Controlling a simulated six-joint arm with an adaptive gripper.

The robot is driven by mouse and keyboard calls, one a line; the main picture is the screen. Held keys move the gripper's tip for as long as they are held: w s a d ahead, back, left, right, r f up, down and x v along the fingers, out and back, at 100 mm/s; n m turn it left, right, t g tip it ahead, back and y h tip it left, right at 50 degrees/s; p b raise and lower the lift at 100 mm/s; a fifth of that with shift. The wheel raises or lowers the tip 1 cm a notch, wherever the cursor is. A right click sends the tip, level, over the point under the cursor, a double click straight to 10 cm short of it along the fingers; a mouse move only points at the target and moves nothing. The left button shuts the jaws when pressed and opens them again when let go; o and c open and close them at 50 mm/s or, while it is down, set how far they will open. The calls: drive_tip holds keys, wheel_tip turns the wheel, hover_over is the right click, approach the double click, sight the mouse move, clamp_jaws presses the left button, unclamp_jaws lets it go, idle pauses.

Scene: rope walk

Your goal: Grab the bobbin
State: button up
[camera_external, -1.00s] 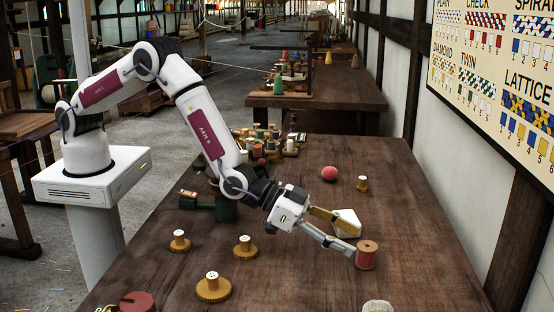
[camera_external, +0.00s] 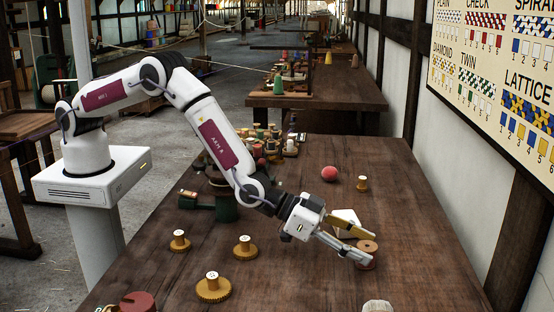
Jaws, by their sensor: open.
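The bobbin (camera_external: 368,247), a wooden spool with reddish thread, stands upright on the dark wooden table (camera_external: 420,215) at the right. My gripper (camera_external: 371,247) is open, with its fingers reaching right toward the bobbin. One finger passes in front of the bobbin and the other lies behind or above its top, so much of the bobbin is covered. I cannot tell whether the fingers touch it or how high they are.
A white block (camera_external: 346,220) lies just behind the fingers. A red ball (camera_external: 329,173) and a small spool (camera_external: 361,184) stand farther back. Yellow-based pegs (camera_external: 245,247) are at the left, and a pale round thing (camera_external: 377,306) is at the front edge. The table's right side is clear.

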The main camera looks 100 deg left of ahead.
sight(361, 245)
drive_tip(key=c, duration=1.2)
drive_tip(key=shift+r, duration=0.1)
drive_tip(key=shift+r, duration=4.9)
